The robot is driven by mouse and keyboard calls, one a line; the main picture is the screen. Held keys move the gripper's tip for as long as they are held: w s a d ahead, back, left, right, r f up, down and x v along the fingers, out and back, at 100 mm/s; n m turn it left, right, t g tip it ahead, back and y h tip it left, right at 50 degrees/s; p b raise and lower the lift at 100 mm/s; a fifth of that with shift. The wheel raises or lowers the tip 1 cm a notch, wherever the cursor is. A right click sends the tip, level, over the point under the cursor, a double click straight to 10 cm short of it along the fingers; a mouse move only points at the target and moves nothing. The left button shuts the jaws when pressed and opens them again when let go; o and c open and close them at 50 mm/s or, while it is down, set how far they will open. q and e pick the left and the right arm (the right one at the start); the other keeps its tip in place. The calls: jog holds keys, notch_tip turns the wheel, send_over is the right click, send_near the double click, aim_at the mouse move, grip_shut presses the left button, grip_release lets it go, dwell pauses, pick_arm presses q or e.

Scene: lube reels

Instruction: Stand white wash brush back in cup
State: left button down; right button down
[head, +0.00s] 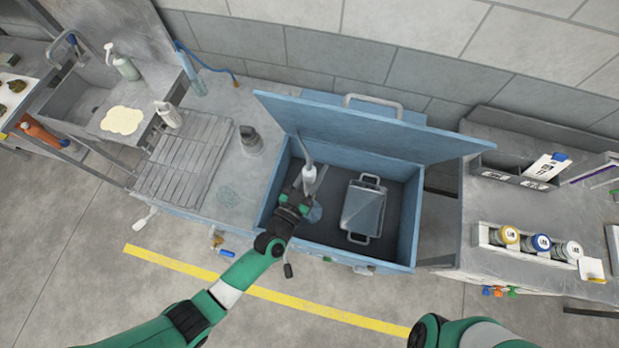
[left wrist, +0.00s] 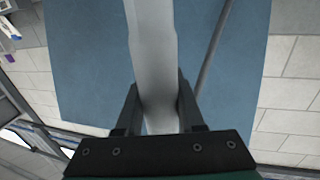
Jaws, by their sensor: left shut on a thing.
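My left gripper (head: 300,196) is over the open blue wash tub (head: 264,205), near its left side. It is shut on the white wash brush (head: 309,174). The white brush handle (left wrist: 155,65) fills the middle of the left wrist view between the two fingers. In the head view the brush's far end rises toward the raised lid. The gripper hides part of the brush. A grey cup-like container (head: 250,142) with a dark top stands on the bench left of the tub. I cannot tell for certain that it is the cup.
The tub's blue lid (head: 370,125) stands raised behind the gripper. A grey metal box with handles (head: 364,208) lies in the tub's right half. A slatted drain board (head: 185,160) and a white bottle (head: 168,115) are at left.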

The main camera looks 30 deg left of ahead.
notch_tip(320, 180, up, 4)
jog(key=p, duration=0.3)
jog(key=shift+f+p, duration=0.1)
jog(key=shift+p, duration=0.3)
